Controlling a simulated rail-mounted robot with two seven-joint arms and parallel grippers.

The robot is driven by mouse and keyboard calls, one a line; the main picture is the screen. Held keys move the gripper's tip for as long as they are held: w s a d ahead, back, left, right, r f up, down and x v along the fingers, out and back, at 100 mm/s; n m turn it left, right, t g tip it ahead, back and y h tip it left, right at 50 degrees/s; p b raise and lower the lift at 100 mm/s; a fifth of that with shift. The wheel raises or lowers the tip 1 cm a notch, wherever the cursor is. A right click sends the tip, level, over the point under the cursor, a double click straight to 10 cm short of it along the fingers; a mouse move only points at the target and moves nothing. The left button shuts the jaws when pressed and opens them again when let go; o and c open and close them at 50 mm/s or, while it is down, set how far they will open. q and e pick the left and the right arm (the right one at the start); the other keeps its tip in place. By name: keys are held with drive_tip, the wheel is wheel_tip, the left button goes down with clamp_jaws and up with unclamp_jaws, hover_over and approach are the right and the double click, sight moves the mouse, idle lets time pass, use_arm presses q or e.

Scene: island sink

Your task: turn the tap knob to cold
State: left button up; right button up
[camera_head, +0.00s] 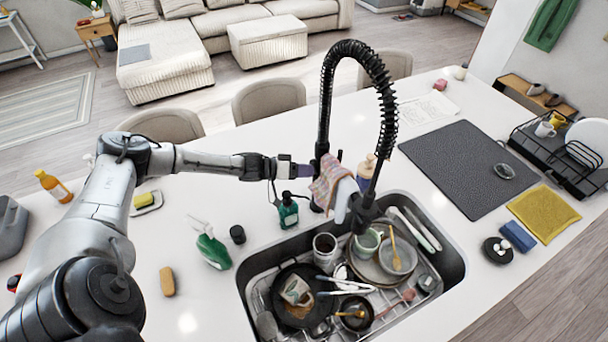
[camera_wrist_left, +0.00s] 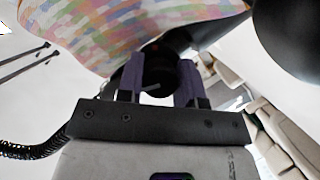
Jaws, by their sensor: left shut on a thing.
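The black tap (camera_head: 325,110) stands behind the sink, with a tall body and a coiled spring hose arching over the basin. My left arm reaches in from the left, and its gripper (camera_head: 302,171) is at the tap's lower body. In the left wrist view, the two purple fingers of this gripper (camera_wrist_left: 160,88) are closed around the round black tap knob (camera_wrist_left: 158,72), one on each side. In the head view the knob is hidden by the gripper and a cloth. My right gripper is in neither view.
A multicoloured cloth (camera_head: 330,182) hangs at the tap, just beside the gripper; it also spreads above the fingers in the left wrist view (camera_wrist_left: 120,32). A green soap bottle (camera_head: 288,212) stands below the gripper. The sink (camera_head: 453,262) is full of dishes.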

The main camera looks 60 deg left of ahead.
use_arm(q)
drive_tip(key=shift+n+t+h, duration=0.3)
drive_tip(key=shift+n+h, duration=0.4)
drive_tip(key=shift+n, duration=1)
drive_tip(key=o, duration=0.9)
drive_tip(key=shift+b+v, duration=0.85)
drive_tip(key=shift+v, duration=6.05)
